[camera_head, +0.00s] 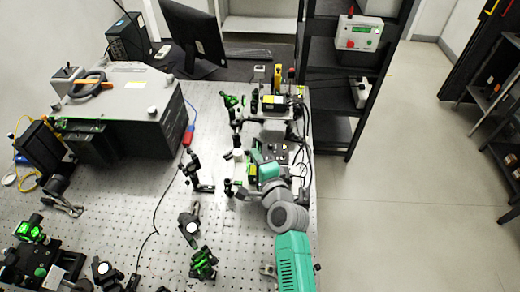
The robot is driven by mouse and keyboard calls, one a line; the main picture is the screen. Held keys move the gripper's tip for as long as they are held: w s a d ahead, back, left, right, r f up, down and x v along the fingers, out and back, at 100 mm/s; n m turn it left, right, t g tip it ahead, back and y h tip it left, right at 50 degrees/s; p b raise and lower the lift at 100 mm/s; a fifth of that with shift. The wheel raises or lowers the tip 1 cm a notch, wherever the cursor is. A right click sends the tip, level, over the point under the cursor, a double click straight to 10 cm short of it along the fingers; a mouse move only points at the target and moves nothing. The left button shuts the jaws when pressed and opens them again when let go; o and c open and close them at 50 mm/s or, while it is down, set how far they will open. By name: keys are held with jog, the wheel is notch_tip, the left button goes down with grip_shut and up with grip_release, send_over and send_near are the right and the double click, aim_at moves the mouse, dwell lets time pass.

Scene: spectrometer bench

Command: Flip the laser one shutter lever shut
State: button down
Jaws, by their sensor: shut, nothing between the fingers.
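Two laser-like units with yellow labels stand near the right edge of the optical table. The far unit (273,103) is dark with a yellow label on top. The near unit (252,173) also shows a yellow label and is partly covered by my arm. I cannot tell which is laser one, and no shutter lever is clear at this size. My gripper (262,155) is at the end of my teal and grey arm, just beside the near unit and on the near side of the far unit. It is shut and empty; its fingertips are hard to make out.
The perforated optical table (225,215) carries several optic mounts, such as one at the front (203,262). A large grey enclosure (125,110) stands at the left. Dark cables (304,130) run along the right edge. A black rack (335,85) stands behind; the floor at right is open.

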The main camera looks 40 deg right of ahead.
jog(key=shift+a, duration=0.15)
dwell(0.3)
jog(key=shift+s, duration=0.1)
jog(key=shift+s+a+r, duration=0.1)
jog(key=shift+s, duration=0.15)
jog(key=f+p+v, duration=0.1)
jog(key=p+v, duration=0.1)
jog(key=v, duration=0.7)
jog(key=shift+s+r, duration=0.2)
jog(key=shift+r, duration=0.15)
